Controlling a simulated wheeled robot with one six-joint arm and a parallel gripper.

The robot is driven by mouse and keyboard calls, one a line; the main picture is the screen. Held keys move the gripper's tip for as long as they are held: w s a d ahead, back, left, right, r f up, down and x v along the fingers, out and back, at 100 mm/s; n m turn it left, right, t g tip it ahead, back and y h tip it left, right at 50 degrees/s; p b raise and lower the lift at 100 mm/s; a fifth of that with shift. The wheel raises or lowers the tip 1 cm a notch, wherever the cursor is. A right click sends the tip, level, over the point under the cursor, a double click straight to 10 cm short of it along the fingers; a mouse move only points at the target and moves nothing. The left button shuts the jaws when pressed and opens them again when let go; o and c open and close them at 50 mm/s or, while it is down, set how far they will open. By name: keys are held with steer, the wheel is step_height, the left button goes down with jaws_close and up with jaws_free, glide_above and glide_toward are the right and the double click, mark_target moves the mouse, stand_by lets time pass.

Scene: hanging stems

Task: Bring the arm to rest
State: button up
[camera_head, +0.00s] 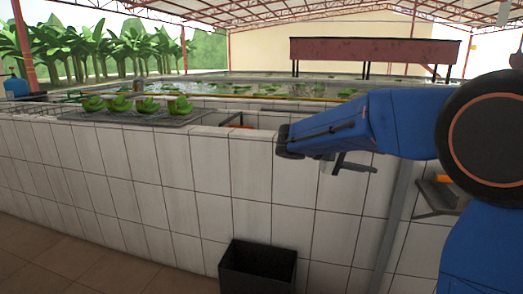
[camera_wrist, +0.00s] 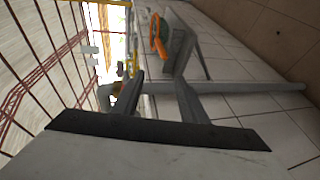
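My gripper (camera_head: 352,165) is in front of the white tiled wall, to the right of the middle of the head view, with my blue arm reaching in from the right. In the wrist view my gripper (camera_wrist: 159,80) shows its two dark fingers spread apart, with nothing between them. The gripper is open and empty. Part of it is hidden behind the blue arm in the head view.
Several green banana clusters (camera_head: 150,106) sit on a grey rack on the tiled wall (camera_head: 165,180). A black bin (camera_head: 257,270) stands on the floor below. An orange-handled object (camera_wrist: 160,36) lies near the fingers in the wrist view. Brown floor at lower left is clear.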

steer(key=s+d+f+y, duration=0.2)
steer(key=s+f+y, duration=0.2)
steer(key=s, duration=0.5)
steer(key=s+d+f+y, duration=0.25)
steer(key=s+f, duration=0.25)
steer(key=s, duration=0.4)
steer(key=s+a+f+t+y, duration=0.2)
steer(key=s+a+f+y, duration=0.2)
steer(key=s, duration=0.3)
steer(key=s+a+f+t+y, duration=0.1)
steer(key=s+a+f+y, duration=0.3)
steer(key=s, duration=0.3)
steer(key=shift+s+a+f+t+y, duration=0.2)
steer(key=shift+a+f+t+y, duration=0.2)
steer(key=shift+a+f, duration=0.35)
steer(key=shift+d, duration=0.1)
steer(key=shift+c, duration=0.3)
